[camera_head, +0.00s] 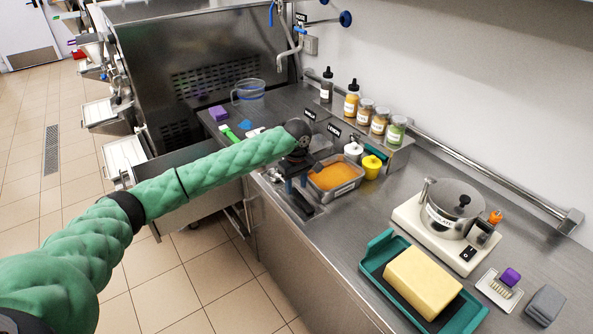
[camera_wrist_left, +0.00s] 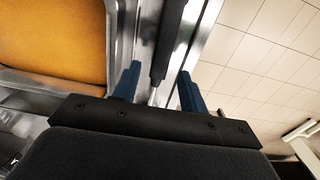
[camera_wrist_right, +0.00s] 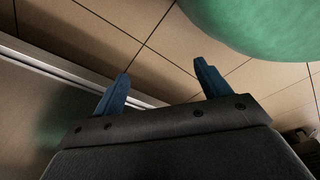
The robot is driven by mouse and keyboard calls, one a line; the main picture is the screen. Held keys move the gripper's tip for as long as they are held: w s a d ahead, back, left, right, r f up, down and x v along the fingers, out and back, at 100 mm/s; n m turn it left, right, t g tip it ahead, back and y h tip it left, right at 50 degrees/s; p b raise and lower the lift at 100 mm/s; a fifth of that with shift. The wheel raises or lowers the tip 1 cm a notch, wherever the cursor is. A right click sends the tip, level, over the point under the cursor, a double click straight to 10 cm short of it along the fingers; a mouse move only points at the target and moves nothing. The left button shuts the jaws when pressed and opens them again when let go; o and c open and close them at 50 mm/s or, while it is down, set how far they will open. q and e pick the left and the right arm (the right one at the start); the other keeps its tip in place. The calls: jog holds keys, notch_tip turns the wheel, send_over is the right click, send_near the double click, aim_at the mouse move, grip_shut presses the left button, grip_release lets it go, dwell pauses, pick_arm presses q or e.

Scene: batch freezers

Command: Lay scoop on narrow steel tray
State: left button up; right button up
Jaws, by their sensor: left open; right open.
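My left gripper (camera_head: 297,183) is over the counter's front edge, beside a steel pan of orange mix (camera_head: 335,175). In the left wrist view, its blue fingers (camera_wrist_left: 160,72) are open on either side of a black bar that looks like the scoop's handle (camera_wrist_left: 171,35); no grip on it shows. The scoop's bowl is not clear in any view. A narrow strip of shiny steel (camera_wrist_left: 148,30), perhaps the narrow steel tray, shows beside the handle; I cannot tell whether they touch. My right gripper (camera_wrist_right: 161,72) is open and empty over the tiled floor, outside the head view.
A white cooker with a steel pot (camera_head: 455,210) and a teal tray (camera_head: 377,262) with a yellow block stand at the right. Bottles and jars (camera_head: 379,120) line the back shelf. A clear jug (camera_head: 249,91) stands at the far end.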

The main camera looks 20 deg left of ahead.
aim_at(296, 192)
pick_arm(q)
notch_tip(296, 192, up, 10)
jog(key=b, duration=0.3)
jog(key=shift+f, duration=0.25)
pick_arm(e)
jog(key=w+a+r, duration=0.2)
jog(key=w+r, duration=0.2)
jog(key=w, duration=0.1)
jog(key=shift+a+r, duration=0.35)
